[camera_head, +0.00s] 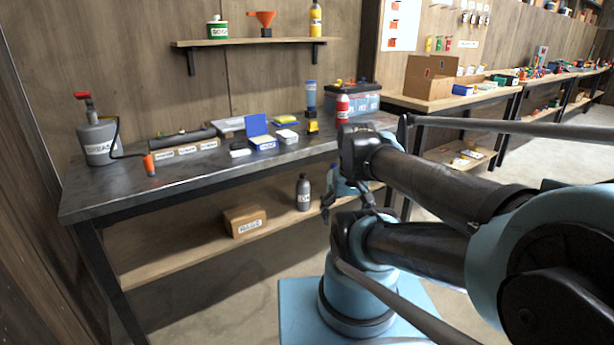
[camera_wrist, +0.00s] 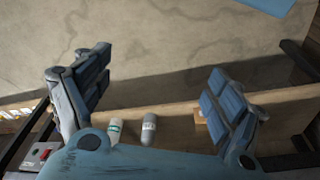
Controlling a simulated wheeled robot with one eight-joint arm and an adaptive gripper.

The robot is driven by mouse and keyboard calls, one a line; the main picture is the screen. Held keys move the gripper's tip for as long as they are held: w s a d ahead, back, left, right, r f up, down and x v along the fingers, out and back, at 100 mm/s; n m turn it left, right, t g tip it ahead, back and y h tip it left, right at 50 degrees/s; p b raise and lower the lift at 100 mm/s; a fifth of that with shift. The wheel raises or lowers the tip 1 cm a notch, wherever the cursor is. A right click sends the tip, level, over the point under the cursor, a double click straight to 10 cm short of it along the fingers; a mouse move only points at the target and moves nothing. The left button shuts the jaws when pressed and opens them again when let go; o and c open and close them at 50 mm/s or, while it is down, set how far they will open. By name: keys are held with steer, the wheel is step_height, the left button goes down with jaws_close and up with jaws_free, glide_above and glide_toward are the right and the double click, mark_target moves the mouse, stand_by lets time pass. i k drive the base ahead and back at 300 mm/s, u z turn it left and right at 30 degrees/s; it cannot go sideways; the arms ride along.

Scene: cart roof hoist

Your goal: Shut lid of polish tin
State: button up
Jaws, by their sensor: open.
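The blue tin (camera_head: 263,143) stands on the dark workbench in the head view, with its blue lid (camera_head: 256,124) raised upright at the back. It has a white label that is too small to read, so I cannot be sure it is the polish tin. My gripper (camera_wrist: 160,64) is open and empty in the wrist view, its two blue fingers wide apart. In the head view it is low in front of the bench's right part, below the top and well away from the tin, partly hidden by my arm. The tin is not in the wrist view.
On the workbench (camera_head: 100,187), small boxes (camera_head: 287,136) and a yellow item (camera_head: 313,127) stand beside the tin. A red-and-white bottle (camera_head: 342,108) is farther right, a grey sprayer (camera_head: 98,140) at left. The lower shelf holds a carton (camera_head: 244,220) and grey bottle (camera_head: 303,193).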

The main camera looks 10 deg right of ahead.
mark_target(256, 125)
steer(key=u, duration=1.3)
steer(key=i, duration=0.75)
steer(key=z, duration=0.95)
